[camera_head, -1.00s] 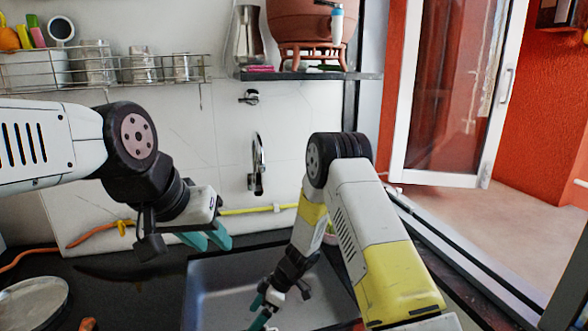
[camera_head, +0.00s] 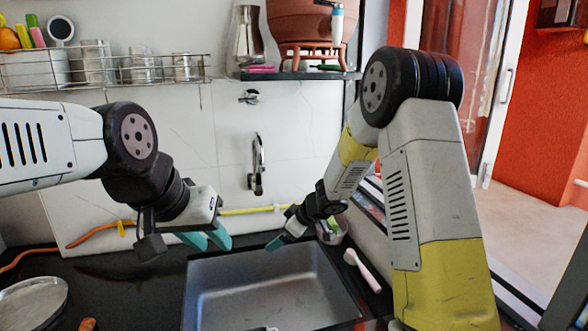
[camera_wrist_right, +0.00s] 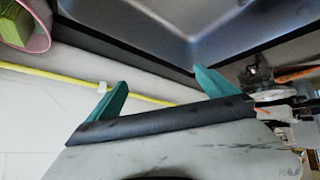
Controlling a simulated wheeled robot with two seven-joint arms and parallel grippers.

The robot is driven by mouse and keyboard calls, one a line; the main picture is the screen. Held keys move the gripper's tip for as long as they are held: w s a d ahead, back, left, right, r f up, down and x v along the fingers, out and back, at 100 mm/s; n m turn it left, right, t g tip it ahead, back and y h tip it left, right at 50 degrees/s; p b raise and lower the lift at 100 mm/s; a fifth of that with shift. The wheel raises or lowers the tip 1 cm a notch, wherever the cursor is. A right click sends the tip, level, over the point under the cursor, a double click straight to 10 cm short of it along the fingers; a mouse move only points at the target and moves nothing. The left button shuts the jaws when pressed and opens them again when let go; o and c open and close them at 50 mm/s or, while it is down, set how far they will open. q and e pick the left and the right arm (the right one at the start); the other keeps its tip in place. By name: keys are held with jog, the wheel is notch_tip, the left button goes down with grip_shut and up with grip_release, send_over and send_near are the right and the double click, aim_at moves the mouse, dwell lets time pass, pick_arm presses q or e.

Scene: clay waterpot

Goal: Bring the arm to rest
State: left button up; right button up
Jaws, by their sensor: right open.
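My right arm is raised on the right of the head view, bent at its elbow. Its gripper (camera_head: 277,243) hangs above the back edge of the sink (camera_head: 215,288). In the right wrist view its two teal fingers (camera_wrist_right: 160,92) stand wide apart with nothing between them, so it is open and empty. My left gripper (camera_head: 207,238) hangs over the counter at the sink's back left corner. Its teal fingers show close together from the side, and the gap between them is hard to judge. I see nothing held in it.
A tap (camera_head: 257,165) is on the wall. A clay pot (camera_head: 308,22) sits on the shelf (camera_head: 300,76). A metal plate (camera_head: 33,302) lies at left.

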jog(key=d+r+m+t+h, duration=0.2)
jog(key=d+r+m+t, duration=0.1)
jog(key=d+r, duration=0.6)
jog(key=s+d+r+m+t+h, duration=0.1)
jog(key=s+d+r+m+h, duration=0.35)
jog(key=s+d+r, duration=0.45)
jog(key=s+r+m+g+y, duration=0.1)
jog(key=s+m, duration=0.4)
jog(key=s, duration=1.7)
jog(key=shift+s+a+r+g+y, duration=0.15)
jog(key=shift+s+r+g+y, duration=0.4)
jog(key=shift+g, duration=0.65)
jog(key=shift+w+f, duration=0.1)
jog(key=shift+w, duration=0.1)
